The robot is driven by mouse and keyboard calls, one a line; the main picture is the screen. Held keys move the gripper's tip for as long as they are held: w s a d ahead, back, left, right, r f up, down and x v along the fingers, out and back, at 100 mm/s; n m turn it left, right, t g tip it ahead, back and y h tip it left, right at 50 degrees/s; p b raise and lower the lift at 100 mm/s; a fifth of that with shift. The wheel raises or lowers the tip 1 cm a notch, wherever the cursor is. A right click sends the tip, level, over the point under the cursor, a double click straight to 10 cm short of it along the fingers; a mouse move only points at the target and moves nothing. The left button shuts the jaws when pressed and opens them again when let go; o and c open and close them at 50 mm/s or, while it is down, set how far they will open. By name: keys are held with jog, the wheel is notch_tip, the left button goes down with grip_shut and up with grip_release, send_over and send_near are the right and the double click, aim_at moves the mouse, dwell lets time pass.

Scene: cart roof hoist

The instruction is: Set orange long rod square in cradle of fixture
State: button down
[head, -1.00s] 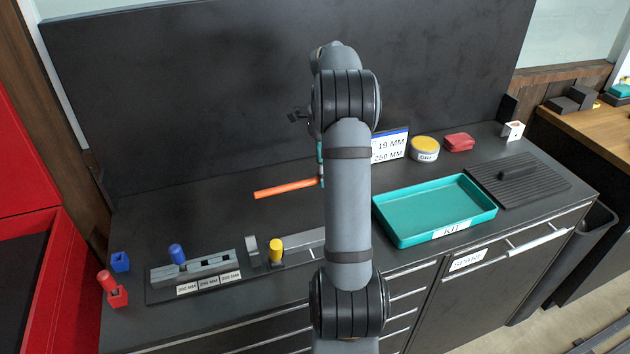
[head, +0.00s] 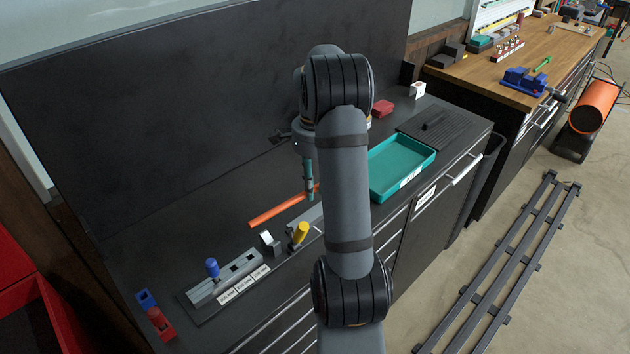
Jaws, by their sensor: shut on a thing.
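The orange long rod (head: 278,209) is held in my gripper (head: 310,190) near its right end, above the bench. The rod slants down toward the left in the picture. My arm hides its right end and part of the gripper. The fixture is a dark base plate with a grey slotted block (head: 225,279) carrying a blue peg (head: 212,267). A small grey cradle-like block (head: 269,243) and a yellow knob (head: 301,231) stand to its right. The rod appears behind these parts in the picture, apart from them. Its height above the bench is hard to tell.
White millimetre labels (head: 243,284) line the fixture's front. A red block (head: 160,322) and a blue block (head: 146,298) stand at its left. A teal kit tray (head: 405,163) lies to the right, with a ribbed black mat (head: 445,132) beyond. A dark panel (head: 200,110) rises behind.

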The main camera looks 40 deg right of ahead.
jog(key=shift+w+d+n, duration=0.3)
jog(key=shift+w, duration=0.15)
jog(key=shift+w+d+f, duration=0.25)
jog(key=shift+d+f, duration=0.2)
jog(key=shift+d, duration=0.3)
jog(key=shift+s+a+f+b, duration=0.1)
jog(key=shift+a+f+b, duration=0.3)
jog(key=shift+f+b, duration=0.4)
notch_tip(320, 180, down, 6)
jog(key=b, duration=0.6)
jog(key=shift+d, duration=0.15)
jog(key=shift+f, duration=0.3)
jog(key=c, duration=1.5)
grip_release()
jog(key=shift+o, duration=0.2)
notch_tip(320, 180, up, 12)
jog(key=shift+d+r, duration=0.1)
